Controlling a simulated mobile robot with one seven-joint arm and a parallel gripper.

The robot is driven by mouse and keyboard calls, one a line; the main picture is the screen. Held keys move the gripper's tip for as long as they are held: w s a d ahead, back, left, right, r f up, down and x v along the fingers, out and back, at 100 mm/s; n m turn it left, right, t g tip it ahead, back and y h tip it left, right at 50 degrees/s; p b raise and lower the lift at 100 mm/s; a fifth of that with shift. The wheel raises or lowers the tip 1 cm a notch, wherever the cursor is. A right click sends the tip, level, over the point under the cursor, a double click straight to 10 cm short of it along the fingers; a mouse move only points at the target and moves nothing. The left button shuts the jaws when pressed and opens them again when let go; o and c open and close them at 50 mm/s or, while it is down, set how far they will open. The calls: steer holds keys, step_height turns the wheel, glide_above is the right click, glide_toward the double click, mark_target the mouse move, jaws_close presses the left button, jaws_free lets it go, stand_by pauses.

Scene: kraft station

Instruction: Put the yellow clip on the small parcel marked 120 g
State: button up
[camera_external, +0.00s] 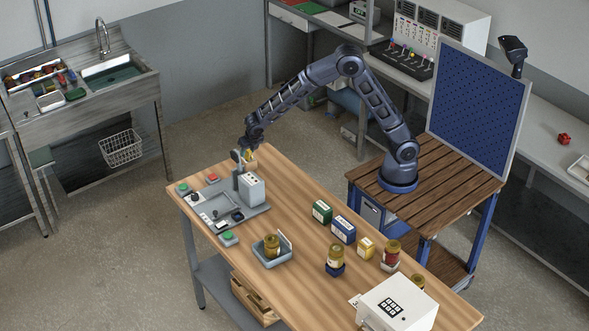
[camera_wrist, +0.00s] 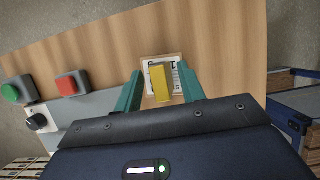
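In the external view the parcel (camera_external: 251,164) is small and pale at the table's far left end, behind the grey machine. My gripper (camera_wrist: 160,80) is over it, fingers apart. Whether the clip touches the parcel is hard to tell. My gripper (camera_external: 249,147) looks dark and small in the external view.
A grey machine with a white box (camera_external: 252,189) stands close beside the parcel. Red (camera_wrist: 71,84) and green (camera_wrist: 17,90) buttons are to the left. Several boxes and jars, a blue-grey tray (camera_external: 273,257) and a white box (camera_external: 399,303) stand farther along the wooden table.

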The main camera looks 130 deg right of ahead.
steer(key=v, duration=1.2)
steer(key=s+a+r+m+t+y, duration=0.1)
steer(key=s+a+r+m, duration=0.25)
steer(key=a, duration=0.35)
steer(key=s+a+r+m+t, duration=0.1)
steer(key=s+a+r+m, duration=0.1)
steer(key=a+r, duration=0.4)
steer(key=s+a+r+m+t+y, duration=0.1)
steer(key=s+a+m, duration=1.1)
steer(key=s+a, duration=1.3)
steer(key=a+t+y, duration=0.1)
steer(key=a+y, duration=0.1)
steer(key=shift+s+a+r+t, duration=0.25)
steer(key=shift+s+a+t, duration=0.05)
steer(key=shift+m, duration=0.25)
